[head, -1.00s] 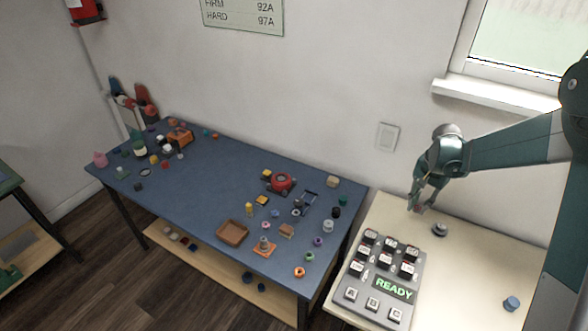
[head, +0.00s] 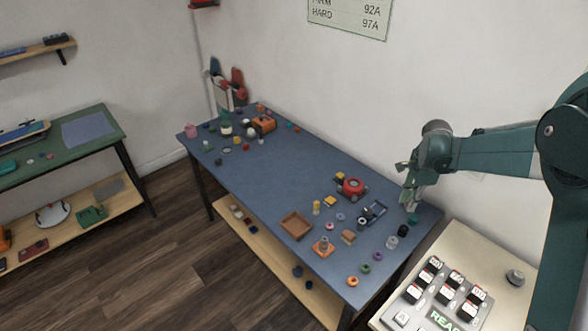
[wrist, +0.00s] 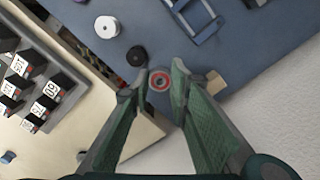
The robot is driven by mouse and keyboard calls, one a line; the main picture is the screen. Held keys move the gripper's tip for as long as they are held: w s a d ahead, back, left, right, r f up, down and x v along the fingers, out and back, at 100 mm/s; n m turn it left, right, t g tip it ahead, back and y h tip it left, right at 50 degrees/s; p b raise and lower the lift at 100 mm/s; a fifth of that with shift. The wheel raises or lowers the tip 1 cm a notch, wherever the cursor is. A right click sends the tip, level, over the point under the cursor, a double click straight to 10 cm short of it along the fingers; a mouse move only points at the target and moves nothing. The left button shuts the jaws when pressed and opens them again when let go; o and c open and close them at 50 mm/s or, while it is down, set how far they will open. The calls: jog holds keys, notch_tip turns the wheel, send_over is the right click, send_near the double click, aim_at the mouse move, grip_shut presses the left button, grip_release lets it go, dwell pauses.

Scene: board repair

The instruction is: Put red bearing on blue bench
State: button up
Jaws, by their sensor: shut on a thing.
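The red bearing (wrist: 160,81) is a small ring between my fingertips in the wrist view. My gripper (wrist: 154,80) is shut on it. In the head view my gripper (head: 411,206) points down over the far right end of the blue bench (head: 262,182); I cannot clearly make out the bearing there. The bench surface also fills the top of the wrist view (wrist: 255,45). The gap between bearing and bench is hard to judge.
A black part (wrist: 137,56), a white spool (wrist: 107,27) and a tan block (wrist: 215,84) lie near my fingertips. A blue frame (head: 371,214) and a red round part (head: 351,187) stand further left. A beige table (head: 460,250) holds a keypad. The bench's middle is mostly clear.

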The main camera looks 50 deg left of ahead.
jog(key=s+a+m, duration=0.1)
jog(key=s+a, duration=0.3)
jog(key=a, duration=0.5)
jog(key=s+a+m, duration=0.2)
jog(key=s+a, duration=0.3)
jog(key=a, duration=0.4)
jog(key=shift+s+a+r, duration=0.2)
jog(key=shift+s+r, duration=0.1)
jog(key=shift+f, duration=0.1)
jog(key=b, duration=0.1)
send_over(350, 210)
jog(key=shift+f, duration=3.05)
jog(key=shift+f+b, duration=0.4)
jog(key=shift+f, duration=1.45)
jog(key=shift+f, duration=0.15)
jog(key=o, duration=0.6)
